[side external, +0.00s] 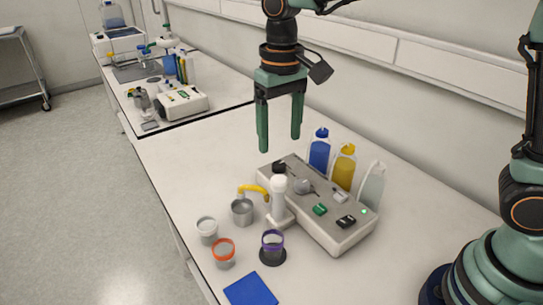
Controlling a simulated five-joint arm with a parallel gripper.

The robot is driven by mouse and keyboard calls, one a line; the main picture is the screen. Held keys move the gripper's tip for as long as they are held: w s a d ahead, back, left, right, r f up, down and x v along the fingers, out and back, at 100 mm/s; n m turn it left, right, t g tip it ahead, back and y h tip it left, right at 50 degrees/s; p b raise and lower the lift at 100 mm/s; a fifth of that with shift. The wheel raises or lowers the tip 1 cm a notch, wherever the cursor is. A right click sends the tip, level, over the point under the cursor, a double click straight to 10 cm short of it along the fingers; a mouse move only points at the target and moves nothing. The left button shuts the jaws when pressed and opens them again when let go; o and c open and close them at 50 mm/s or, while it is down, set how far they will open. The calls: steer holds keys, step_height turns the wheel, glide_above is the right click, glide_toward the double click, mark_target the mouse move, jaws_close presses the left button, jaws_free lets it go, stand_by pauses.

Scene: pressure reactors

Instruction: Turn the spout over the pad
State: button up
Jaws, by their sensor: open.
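The yellow spout (252,188) sticks out to the left from a white column (279,206) beside a control box. Its tip is above or close to a grey metal cup (242,213). A flat blue square pad (250,290) lies at the table's front edge. A dark round pad (273,261) lies nearer the column, with a purple-rimmed cup (272,241) standing on it. My gripper (280,144) points down with its two fingers apart and empty. It appears above and behind the column, clear of the spout and both pads.
The control box (334,232) has several knobs and buttons, with blue, yellow and clear bottles (344,167) behind it. A white-rimmed cup (207,231) and an orange-rimmed cup (224,252) stand left of the dark pad. The table is bare left of my gripper.

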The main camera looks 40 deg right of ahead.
mark_target(280, 179)
step_height(280, 179, down, 10)
steer(key=shift+f, duration=0.1)
stand_by(0.4)
jaws_close()
steer(key=shift+d, duration=0.1)
stand_by(1.1)
